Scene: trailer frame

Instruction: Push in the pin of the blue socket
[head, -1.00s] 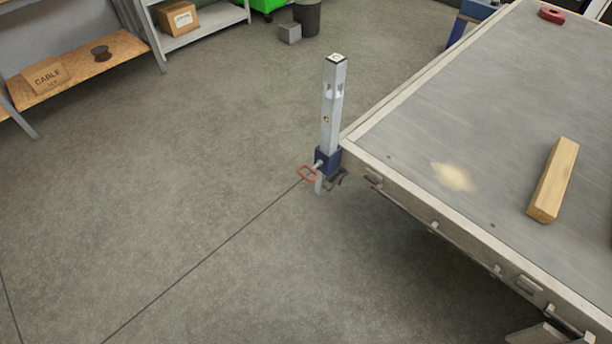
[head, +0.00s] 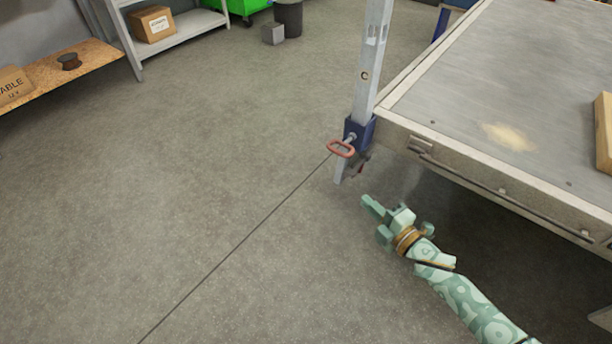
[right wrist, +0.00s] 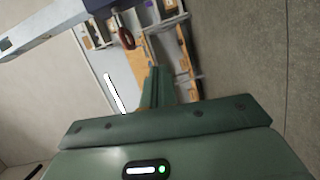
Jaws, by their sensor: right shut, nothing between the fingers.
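The blue socket (head: 364,132) sits at the corner of the trailer frame, around a grey upright post (head: 372,70). A pin with a red loop handle (head: 341,149) sticks out of the socket's left side; how deep it sits I cannot tell. My right gripper (head: 368,205) is shut and empty, below and slightly right of the handle, apart from it. In the right wrist view the shut fingers (right wrist: 158,85) point away from the camera, and the red handle (right wrist: 123,32) shows above and left of them, beside the post (right wrist: 45,32). My left gripper is not in view.
The trailer bed (head: 470,85) fills the right side, its edge (head: 500,185) running close to my right arm. A wooden block (head: 604,130) lies on it. Shelves with boxes (head: 152,24) stand far left. The floor (head: 230,180) between is clear.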

